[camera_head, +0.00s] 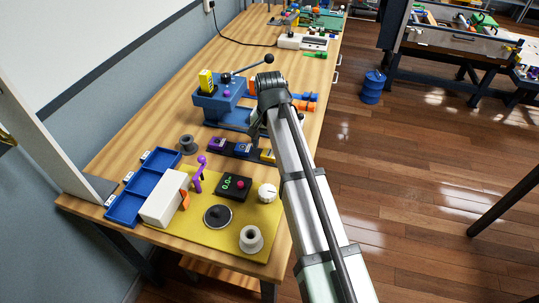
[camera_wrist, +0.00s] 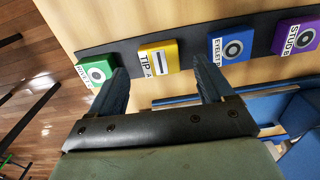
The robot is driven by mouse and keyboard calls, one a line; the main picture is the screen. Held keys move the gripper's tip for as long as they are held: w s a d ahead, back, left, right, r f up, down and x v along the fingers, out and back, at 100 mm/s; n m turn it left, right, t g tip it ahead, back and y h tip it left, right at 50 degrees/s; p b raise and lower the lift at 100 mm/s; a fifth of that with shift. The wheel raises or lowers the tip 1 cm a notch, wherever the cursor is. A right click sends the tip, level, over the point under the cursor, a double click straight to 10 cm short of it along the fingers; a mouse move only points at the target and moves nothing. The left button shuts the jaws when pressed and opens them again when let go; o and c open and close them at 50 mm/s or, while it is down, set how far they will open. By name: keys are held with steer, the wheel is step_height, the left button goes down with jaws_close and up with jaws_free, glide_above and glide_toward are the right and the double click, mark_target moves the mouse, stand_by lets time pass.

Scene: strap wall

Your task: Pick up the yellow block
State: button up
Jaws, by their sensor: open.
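The yellow block (camera_wrist: 158,58), marked "TIP", sits on a black strip (camera_wrist: 193,47) in the wrist view. In the head view the yellow block (camera_head: 267,155) shows at the right end of the strip, beside my arm. My gripper (camera_wrist: 160,68) is open and empty, its two blue-grey fingers seen either side of the yellow block. I cannot tell how high the fingers are above it. In the head view my gripper (camera_head: 257,132) is largely hidden by my arm.
A green block (camera_wrist: 96,72), a blue block (camera_wrist: 231,44) and a purple block (camera_wrist: 293,38) share the strip. A blue press (camera_head: 217,101) with a lever stands behind it. A yellow mat (camera_head: 245,211) with a white box (camera_head: 163,197) and several devices lies in front.

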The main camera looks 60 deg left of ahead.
mark_target(270, 155)
steer(key=shift+f, duration=1.45)
steer(key=shift+c, duration=0.4)
steer(key=c, duration=1.3)
steer(key=shift+r, duration=0.15)
